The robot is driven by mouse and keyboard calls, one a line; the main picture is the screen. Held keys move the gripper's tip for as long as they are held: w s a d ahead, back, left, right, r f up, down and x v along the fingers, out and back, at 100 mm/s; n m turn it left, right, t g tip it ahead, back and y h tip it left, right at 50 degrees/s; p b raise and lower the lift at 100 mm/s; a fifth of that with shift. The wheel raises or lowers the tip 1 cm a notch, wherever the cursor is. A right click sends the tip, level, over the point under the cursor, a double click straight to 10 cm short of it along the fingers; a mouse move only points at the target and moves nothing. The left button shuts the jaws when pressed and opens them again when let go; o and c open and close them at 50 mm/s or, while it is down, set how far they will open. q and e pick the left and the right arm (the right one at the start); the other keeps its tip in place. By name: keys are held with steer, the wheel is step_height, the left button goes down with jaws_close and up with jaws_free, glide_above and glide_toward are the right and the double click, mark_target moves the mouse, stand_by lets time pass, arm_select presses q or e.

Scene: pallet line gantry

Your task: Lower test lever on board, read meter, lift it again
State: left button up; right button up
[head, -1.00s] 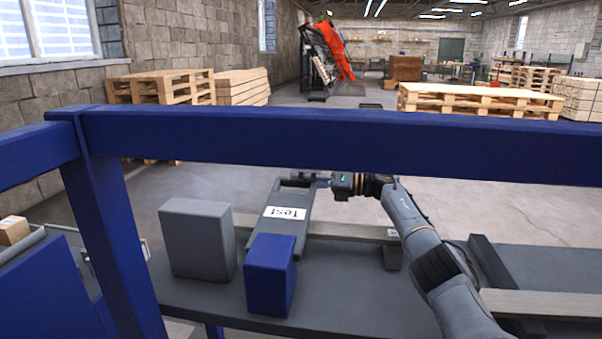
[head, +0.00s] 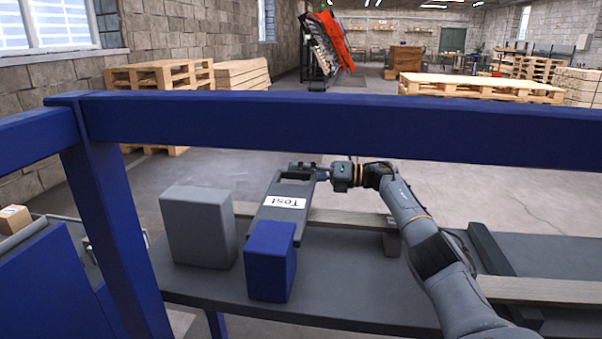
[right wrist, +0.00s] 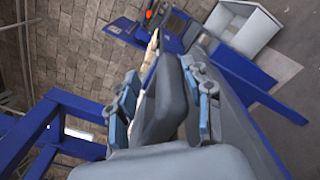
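The test lever (head: 270,228) is a dark grey plate with a white "Test" label and an open frame at its far end. It slants up away from me over a pale wooden board (head: 350,218). My right gripper (head: 318,173) is at the right side of the lever's far end. In the right wrist view, my right gripper's fingers (right wrist: 165,105) stand either side of a grey bar (right wrist: 172,85); whether both press on it is unclear. No meter face is visible. My left gripper is out of view.
A grey box (head: 198,228) and a blue box (head: 270,265) stand on the dark table (head: 350,280) close to the lever. A blue gantry beam (head: 350,130) crosses in front, with a post (head: 105,215) at left. Pallets (head: 480,88) stand beyond open floor.

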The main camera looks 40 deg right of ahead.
steer(key=shift+d+r, duration=0.1)
steer(key=shift+s+d, duration=0.2)
steer(key=v, duration=1.1)
steer(key=shift+s, duration=0.2)
